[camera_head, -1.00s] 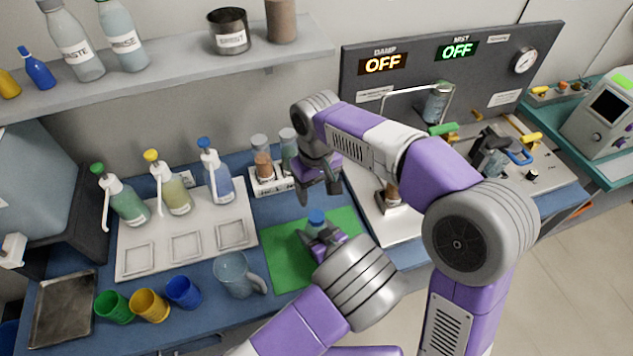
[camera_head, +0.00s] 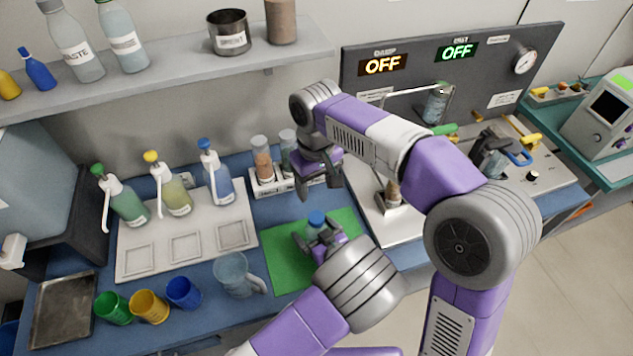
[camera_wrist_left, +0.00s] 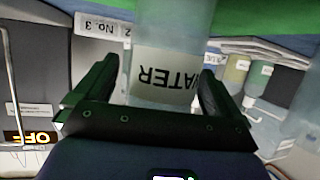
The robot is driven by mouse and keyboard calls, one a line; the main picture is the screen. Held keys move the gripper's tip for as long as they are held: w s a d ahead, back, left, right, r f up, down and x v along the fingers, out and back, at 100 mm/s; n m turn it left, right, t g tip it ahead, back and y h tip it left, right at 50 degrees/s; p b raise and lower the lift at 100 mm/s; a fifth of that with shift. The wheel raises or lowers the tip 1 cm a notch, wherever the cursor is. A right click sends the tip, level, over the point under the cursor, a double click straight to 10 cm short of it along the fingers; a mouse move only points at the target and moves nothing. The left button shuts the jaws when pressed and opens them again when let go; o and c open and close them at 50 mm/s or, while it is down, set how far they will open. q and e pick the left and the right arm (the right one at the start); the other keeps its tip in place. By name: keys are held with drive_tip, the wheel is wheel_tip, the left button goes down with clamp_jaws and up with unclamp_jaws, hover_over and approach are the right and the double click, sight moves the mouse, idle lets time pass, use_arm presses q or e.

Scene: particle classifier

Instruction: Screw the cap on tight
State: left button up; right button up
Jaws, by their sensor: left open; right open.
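A clear bottle with a blue cap (camera_head: 316,218) stands upright on the green mat (camera_head: 284,268). In the left wrist view the bottle (camera_wrist_left: 172,40) carries a label reading WATER. Whether the cap is tight cannot be seen. My left gripper (camera_head: 322,242) is open, low at the mat, with its jaws on either side of the bottle; the wrist view also shows this gripper (camera_wrist_left: 165,92). My right gripper (camera_head: 322,186) is open and empty, above and behind the capped bottle, in front of the vial rack.
The vial rack (camera_head: 268,187) stands behind the mat. Pump bottles stand on a white tray (camera_head: 150,266) at left. A clear jug (camera_head: 232,274) is beside the mat, with coloured cups (camera_head: 150,305) farther left. A panel machine (camera_head: 410,225) is at right.

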use_arm(q)
drive_tip(key=p+v, duration=0.1)
drive_tip(key=v, duration=0.6)
drive_tip(key=shift+s, duration=0.25)
drive_tip(key=shift+d+r, duration=0.15)
